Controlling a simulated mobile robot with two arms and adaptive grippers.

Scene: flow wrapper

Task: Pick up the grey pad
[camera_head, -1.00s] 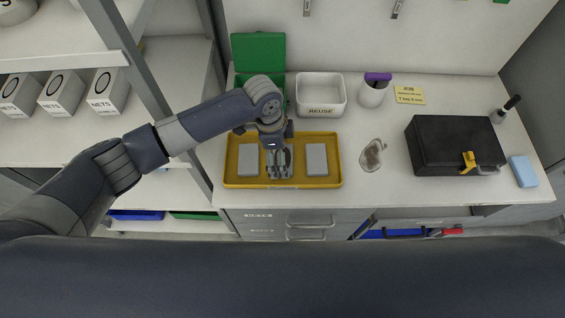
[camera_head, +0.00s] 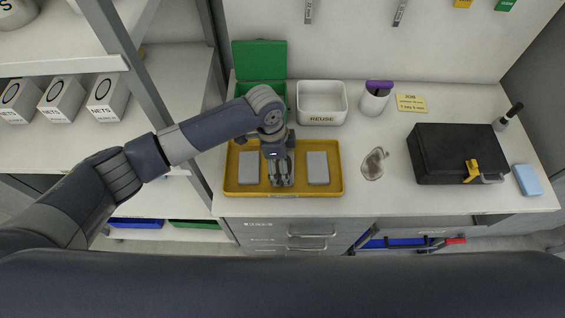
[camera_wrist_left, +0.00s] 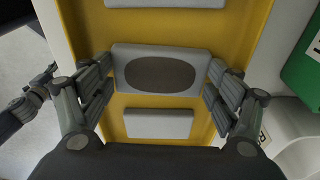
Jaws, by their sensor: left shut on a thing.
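The yellow tray (camera_head: 333,190) holds grey pads on the white worktop. One pad (camera_head: 248,167) lies left of my left gripper (camera_head: 282,178) and another (camera_head: 317,167) lies right of it. In the left wrist view, a grey pad (camera_wrist_left: 122,70) with a dark oval on its face sits between the fingers of my left gripper (camera_wrist_left: 160,80), which is shut on its two ends. It is mostly hidden by the gripper in the head view. The two other pads show above (camera_wrist_left: 165,3) and below (camera_wrist_left: 158,124) it. My right gripper is not in view.
A green open box (camera_head: 259,62) and a white REUSE bin (camera_head: 322,103) stand behind the tray. A purple-topped cup (camera_head: 374,99), a clear glass-like item (camera_head: 374,164), a black case (camera_head: 455,152) and a blue block (camera_head: 526,179) are to the right. A shelf post (camera_head: 150,90) stands left.

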